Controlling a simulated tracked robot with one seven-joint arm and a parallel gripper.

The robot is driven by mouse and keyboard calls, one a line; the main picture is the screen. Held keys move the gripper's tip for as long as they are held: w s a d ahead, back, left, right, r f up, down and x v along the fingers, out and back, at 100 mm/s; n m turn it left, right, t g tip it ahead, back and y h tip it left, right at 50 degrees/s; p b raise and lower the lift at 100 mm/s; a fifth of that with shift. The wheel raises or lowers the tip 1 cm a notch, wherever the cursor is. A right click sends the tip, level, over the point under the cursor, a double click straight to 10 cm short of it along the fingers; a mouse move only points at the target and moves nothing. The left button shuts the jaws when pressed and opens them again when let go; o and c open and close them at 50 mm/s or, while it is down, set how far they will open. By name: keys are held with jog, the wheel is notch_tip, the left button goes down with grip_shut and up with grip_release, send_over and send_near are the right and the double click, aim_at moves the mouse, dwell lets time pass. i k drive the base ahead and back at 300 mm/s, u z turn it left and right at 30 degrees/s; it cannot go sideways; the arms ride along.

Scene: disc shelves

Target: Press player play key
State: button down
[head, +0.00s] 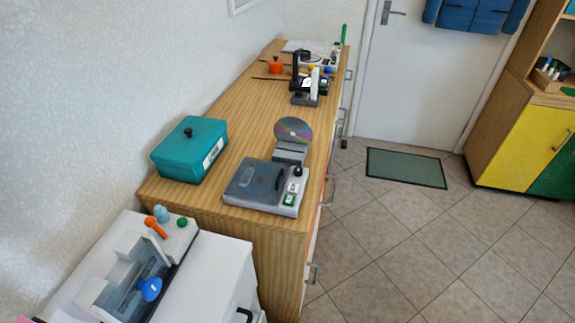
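The player (250,184) is a flat grey box with a dark lid, which looks closed. It lies on the near end of the wooden counter (245,118). On its right side are a green key with a white mark (289,200), a white key (294,187) and a black knob (297,171). The marks are too small to read, so I cannot be sure which is the play key. My gripper is not in view.
A teal lidded box (189,149) stands left of the player. A white machine with an orange lever (155,226) sits on a lower white cabinet in front. Several small items, including an orange pot (275,66), stand further back.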

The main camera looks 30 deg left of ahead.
aim_at(289, 200)
jog(key=u, duration=1)
jog(key=k, duration=0.7)
jog(key=u, duration=0.55)
